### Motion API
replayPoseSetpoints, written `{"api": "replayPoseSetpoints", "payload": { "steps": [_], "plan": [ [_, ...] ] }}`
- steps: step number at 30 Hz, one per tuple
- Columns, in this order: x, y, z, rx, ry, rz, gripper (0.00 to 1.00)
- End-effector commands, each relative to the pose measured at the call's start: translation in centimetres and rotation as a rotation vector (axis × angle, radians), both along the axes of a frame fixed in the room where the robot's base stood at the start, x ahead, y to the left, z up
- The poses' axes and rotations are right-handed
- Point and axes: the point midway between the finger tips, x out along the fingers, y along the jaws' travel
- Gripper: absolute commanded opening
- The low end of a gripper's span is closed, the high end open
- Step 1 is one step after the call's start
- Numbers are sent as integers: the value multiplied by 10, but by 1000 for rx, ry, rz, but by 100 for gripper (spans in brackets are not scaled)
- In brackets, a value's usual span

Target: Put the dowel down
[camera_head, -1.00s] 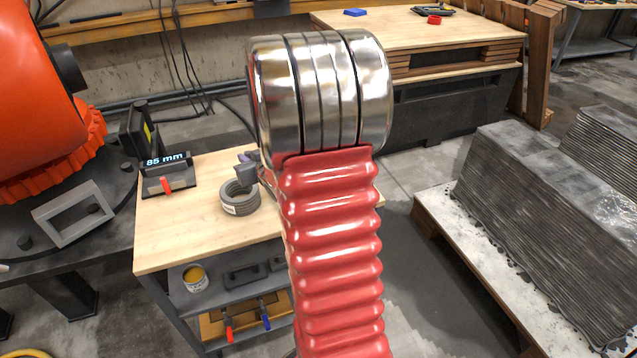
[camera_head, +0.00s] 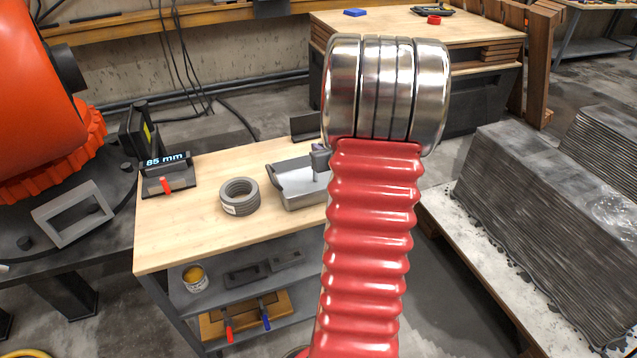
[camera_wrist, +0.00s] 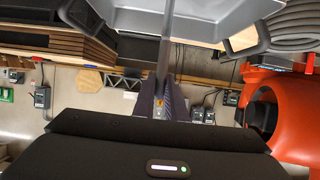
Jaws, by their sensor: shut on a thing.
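In the wrist view my gripper (camera_wrist: 172,100) is shut on the dowel (camera_wrist: 167,50), a thin grey rod that runs from between the fingers toward a grey metal tray (camera_wrist: 205,18). In the head view the tray (camera_head: 297,190) sits on the wooden worktable, its right part hidden behind my red arm. The tip of my gripper (camera_head: 319,160) shows just left of the arm, over the tray. The dowel is hard to make out there. I cannot tell whether its far end touches the tray.
A grey coil (camera_head: 240,197) lies left of the tray. An 85 mm display (camera_head: 167,172) stands at the table's left, near a large orange machine (camera_head: 40,90). Bare wood (camera_head: 185,225) is free at the front left. A layered concrete block (camera_head: 550,190) stands at the right.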

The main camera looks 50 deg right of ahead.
Motion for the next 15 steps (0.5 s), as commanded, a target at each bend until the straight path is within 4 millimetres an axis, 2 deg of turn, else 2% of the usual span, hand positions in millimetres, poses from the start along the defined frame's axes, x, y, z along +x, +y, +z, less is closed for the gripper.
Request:
{"api": "replayPoseSetpoints", "payload": {
  "steps": [5,15],
  "plan": [
    [0,0,-6,0,0,1,0],
    [0,0,-51,2,0,-1,0]
  ]
}}
